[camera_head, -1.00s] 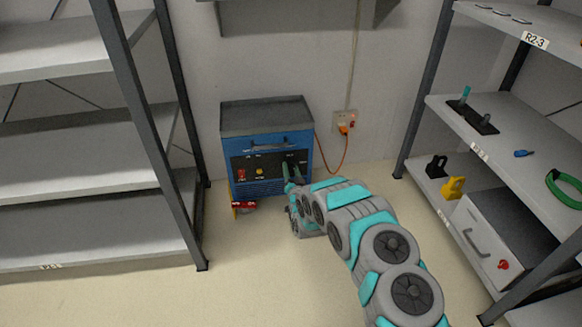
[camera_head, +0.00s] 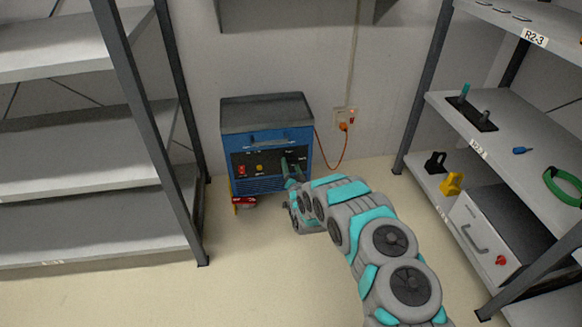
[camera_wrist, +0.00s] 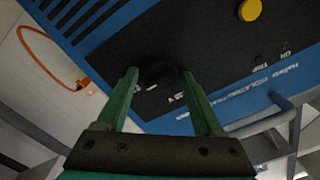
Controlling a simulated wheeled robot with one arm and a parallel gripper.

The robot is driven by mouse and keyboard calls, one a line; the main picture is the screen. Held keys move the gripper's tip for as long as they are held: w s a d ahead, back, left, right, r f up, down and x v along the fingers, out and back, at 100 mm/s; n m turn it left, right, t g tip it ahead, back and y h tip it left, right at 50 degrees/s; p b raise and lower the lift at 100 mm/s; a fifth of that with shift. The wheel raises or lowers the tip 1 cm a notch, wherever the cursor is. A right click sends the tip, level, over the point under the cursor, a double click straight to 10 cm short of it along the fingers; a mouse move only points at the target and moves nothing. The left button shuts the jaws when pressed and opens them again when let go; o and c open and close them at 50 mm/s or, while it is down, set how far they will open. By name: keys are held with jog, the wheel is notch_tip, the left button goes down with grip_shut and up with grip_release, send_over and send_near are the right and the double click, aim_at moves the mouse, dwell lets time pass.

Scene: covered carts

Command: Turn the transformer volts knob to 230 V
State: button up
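The transformer is a blue box (camera_head: 320,140) with a grey top and a black front panel (camera_head: 244,158), standing by the back wall. In the wrist view its black panel (camera_wrist: 115,55) is close and tilted. A dark round knob (camera_wrist: 165,72) shows there, poorly lit, with small white markings beside it; its setting is not readable. My gripper (camera_head: 291,168) is at the right part of the panel. In the wrist view my gripper (camera_wrist: 160,80) has its two green fingers apart, with the knob between or just beyond their tips; I cannot tell whether they touch it.
A yellow button (camera_wrist: 250,10) and a red switch (camera_head: 241,170) are on the panel. An orange cable (camera_head: 335,167) runs to the wall socket (camera_head: 344,117). Shelves stand left (camera_head: 90,235) and right (camera_head: 520,140). The floor (camera_head: 250,285) in front is clear.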

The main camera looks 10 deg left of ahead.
jog(key=shift+o, duration=0.6)
jog(key=shift+s, duration=0.1)
jog(key=v, duration=0.7)
jog(key=shift+s, duration=0.25)
jog(key=shift+d, duration=0.15)
jog(key=shift+r, duration=0.1)
